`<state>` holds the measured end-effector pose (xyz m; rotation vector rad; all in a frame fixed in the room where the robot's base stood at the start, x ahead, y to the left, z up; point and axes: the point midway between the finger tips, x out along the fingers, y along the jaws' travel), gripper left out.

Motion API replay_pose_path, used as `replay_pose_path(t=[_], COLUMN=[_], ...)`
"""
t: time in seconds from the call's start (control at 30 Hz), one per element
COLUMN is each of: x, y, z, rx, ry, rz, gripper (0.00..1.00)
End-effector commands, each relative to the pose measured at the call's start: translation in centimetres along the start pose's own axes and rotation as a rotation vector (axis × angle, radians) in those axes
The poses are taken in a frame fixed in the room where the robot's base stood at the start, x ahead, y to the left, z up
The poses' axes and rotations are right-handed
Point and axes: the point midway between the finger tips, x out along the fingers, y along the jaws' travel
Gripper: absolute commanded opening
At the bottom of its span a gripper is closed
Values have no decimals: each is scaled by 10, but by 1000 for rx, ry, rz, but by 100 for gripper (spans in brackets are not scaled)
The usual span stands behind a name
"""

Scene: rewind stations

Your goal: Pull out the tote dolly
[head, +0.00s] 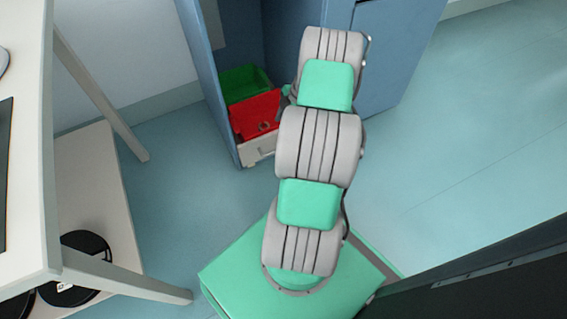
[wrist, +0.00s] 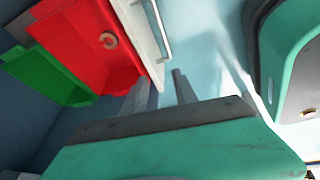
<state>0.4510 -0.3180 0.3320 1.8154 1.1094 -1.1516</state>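The tote dolly (head: 260,151) is low and white and stands inside the blue cabinet's opening. It bears a red tote (head: 250,116) in front and a green tote (head: 243,84) behind. In the wrist view, the dolly's white front (wrist: 135,25) carries a thin bar handle (wrist: 163,35). In the head view my arm hides most of the gripper.
The blue cabinet's side panel (head: 208,75) stands close left of the dolly, and a blue door or panel (head: 395,55) is to the right. A white table (head: 28,150) with slanted legs is at left, with black reels (head: 88,244) on its lower shelf.

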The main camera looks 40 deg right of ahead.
Motion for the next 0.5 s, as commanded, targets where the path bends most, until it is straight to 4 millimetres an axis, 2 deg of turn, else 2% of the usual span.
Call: replay_pose_path(t=[0.03, 0.13, 0.2, 0.33, 0.5], x=[41, 65, 71, 82, 116], y=[-11, -22, -24, -24, -24], z=[32, 57, 63, 62, 61], rx=[-34, -104, -126, -133, -132], ry=[18, 41, 47, 49, 49], rz=[11, 30, 36, 36, 33], gripper=[34, 34, 34, 34, 34])
